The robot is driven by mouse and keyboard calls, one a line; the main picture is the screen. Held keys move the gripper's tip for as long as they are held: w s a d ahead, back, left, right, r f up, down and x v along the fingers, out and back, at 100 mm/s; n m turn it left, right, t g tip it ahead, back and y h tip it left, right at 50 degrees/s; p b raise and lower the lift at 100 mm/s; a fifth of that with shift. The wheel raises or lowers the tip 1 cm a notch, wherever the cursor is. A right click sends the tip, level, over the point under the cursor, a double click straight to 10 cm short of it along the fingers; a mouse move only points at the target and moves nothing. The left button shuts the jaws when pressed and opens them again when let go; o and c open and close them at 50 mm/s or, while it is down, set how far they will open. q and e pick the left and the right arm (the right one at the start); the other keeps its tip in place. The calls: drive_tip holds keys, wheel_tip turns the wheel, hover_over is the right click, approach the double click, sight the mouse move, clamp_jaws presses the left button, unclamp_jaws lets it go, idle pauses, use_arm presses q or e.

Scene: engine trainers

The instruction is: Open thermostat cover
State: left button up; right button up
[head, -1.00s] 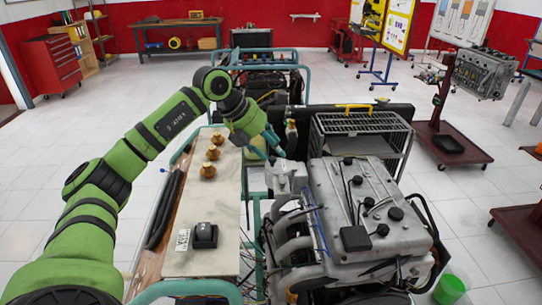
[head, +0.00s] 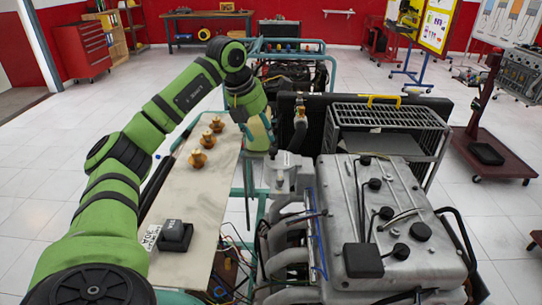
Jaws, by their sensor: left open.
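The thermostat housing (head: 290,172) is a grey metal casting at the front left of the engine (head: 372,215), joined to the pipes below it. Whether its cover is open cannot be made out. My left gripper (head: 272,153) points down just behind and to the left of the housing, with its fingers close to it. The fingers are small and partly dark, and contact with the housing cannot be told. The left gripper is open and nothing shows in it. My right gripper is out of view.
Several brass thermostats (head: 207,138) stand on the narrow side table (head: 188,200), with a black box (head: 175,235) nearer. A wire rack (head: 390,117) and a dark radiator panel (head: 310,112) rise behind the engine.

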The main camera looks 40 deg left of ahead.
sight(272, 150)
use_arm(q)
drive_tip(key=x, duration=0.2)
drive_tip(key=shift+w+f+p, duration=0.2)
drive_tip(key=shift+w+p, duration=0.2)
drive_tip(key=p+x, duration=0.1)
drive_tip(key=x, duration=0.3)
drive_tip(key=shift+f, duration=0.15)
drive_tip(key=shift+w+f, duration=0.2)
drive_tip(key=shift+f, duration=0.15)
drive_tip(key=shift+s, duration=0.1)
clamp_jaws()
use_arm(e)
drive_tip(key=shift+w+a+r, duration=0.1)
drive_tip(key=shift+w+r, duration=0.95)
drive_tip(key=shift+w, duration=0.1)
